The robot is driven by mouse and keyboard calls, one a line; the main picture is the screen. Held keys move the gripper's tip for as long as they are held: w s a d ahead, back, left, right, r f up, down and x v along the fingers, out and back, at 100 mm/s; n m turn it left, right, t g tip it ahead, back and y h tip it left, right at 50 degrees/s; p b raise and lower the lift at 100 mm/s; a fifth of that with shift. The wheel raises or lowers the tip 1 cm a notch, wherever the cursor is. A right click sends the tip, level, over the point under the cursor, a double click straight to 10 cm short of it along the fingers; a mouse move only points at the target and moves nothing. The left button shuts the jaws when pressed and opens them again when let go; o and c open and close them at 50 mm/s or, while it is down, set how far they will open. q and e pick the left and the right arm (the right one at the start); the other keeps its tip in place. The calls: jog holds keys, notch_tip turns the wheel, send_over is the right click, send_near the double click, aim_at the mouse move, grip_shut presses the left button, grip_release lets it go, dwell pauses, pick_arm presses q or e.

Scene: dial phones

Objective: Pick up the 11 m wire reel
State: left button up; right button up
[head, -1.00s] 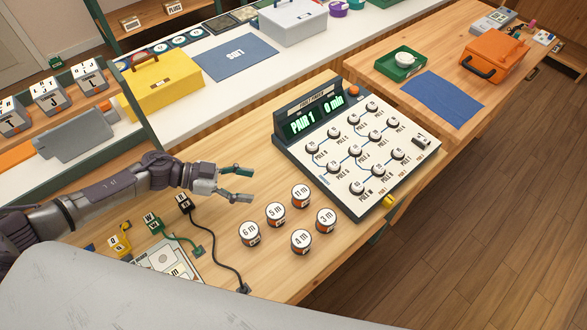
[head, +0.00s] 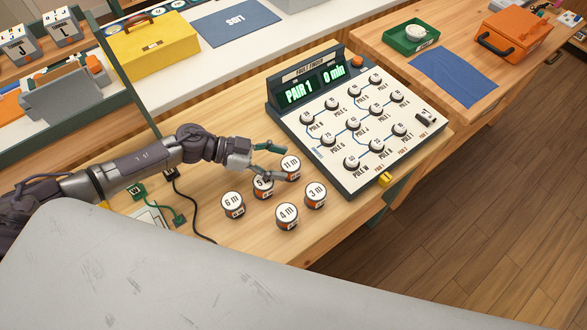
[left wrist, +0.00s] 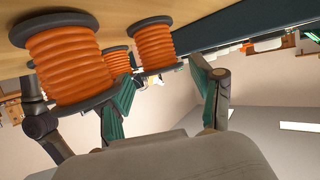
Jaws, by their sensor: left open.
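The 11 m wire reel (head: 291,166) stands upright on the wooden table, white-topped with an orange side. My left gripper (head: 276,162) is open just left of it, fingers pointing at it, with nothing held. The lower finger passes over the 5 m reel (head: 262,187) and partly hides it. In the left wrist view an orange-wound reel (left wrist: 152,46), which looks like the 11 m one, shows beyond and between the open fingers (left wrist: 168,80). I cannot tell whether a finger touches any reel. My right gripper is not in view.
The 6 m (head: 232,204), 4 m (head: 287,215) and 3 m (head: 315,194) reels stand close by on the near side. The fault finder panel (head: 360,130) with its dials is just right of the 11 m reel. A black cable (head: 195,217) lies to the left.

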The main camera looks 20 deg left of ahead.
pick_arm(q)
jog(key=shift+w+d+f, duration=0.25)
jog(key=shift+d+f, duration=0.25)
jog(key=shift+d, duration=0.1)
jog(key=shift+w+d, duration=0.15)
jog(key=shift+d, duration=0.3)
jog(key=shift+s, duration=0.2)
jog(key=shift+c, duration=0.3)
jog(key=shift+s+a, duration=0.1)
jog(key=shift+a, duration=0.15)
jog(key=shift+c, duration=1.2)
jog(key=c, duration=0.7)
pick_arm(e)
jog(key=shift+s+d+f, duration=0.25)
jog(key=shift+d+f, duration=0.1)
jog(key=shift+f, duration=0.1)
